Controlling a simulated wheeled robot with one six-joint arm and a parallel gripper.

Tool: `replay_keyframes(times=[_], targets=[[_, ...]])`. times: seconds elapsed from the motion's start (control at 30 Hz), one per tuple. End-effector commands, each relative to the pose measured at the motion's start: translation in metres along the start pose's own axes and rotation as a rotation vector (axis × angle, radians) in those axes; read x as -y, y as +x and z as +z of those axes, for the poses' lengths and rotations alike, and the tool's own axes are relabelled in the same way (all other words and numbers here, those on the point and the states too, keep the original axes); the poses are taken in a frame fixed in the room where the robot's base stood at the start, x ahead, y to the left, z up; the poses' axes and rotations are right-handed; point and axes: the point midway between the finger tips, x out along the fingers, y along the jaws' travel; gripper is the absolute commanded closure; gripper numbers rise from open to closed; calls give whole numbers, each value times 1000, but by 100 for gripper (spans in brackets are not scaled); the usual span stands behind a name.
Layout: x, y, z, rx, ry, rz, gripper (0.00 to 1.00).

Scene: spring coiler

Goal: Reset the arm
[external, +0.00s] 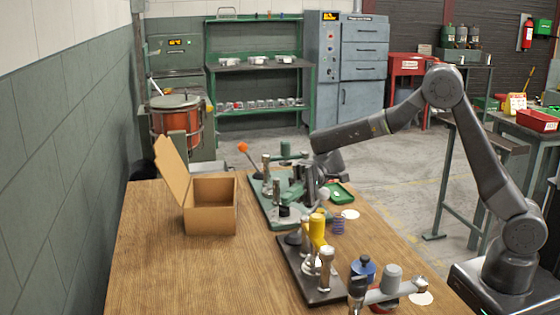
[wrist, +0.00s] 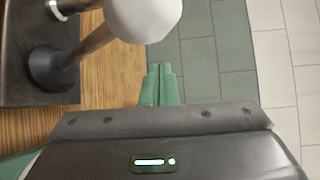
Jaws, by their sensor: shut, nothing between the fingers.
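My gripper (wrist: 160,84) shows in the wrist view with its two green fingers side by side, shut and empty. A lever with a white ball knob (wrist: 145,14) is just beyond the fingertips there, its grey rod slanting down left to a dark base. In the external view my wrist hangs low over the far side of the green-based coiler (external: 262,207), and the fingers are hard to make out among its parts. The white knob (external: 323,195) stands at the coiler's right side. An orange-knobbed lever (external: 243,147) leans up left at its back.
An open cardboard box (external: 210,220) stands left on the wooden table (external: 180,275). A dark-based fixture with a yellow part (external: 317,228) stands in front. A purple spring (external: 338,225) and green tray (external: 340,192) lie right. The table's front left is clear.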

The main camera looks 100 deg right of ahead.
Motion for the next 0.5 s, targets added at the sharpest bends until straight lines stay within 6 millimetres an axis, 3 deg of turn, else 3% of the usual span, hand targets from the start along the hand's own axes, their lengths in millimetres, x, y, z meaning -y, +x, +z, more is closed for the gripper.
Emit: replay_keyframes(times=[0.5], targets=[[-1, 16, -8, 1, 90, 117, 100]])
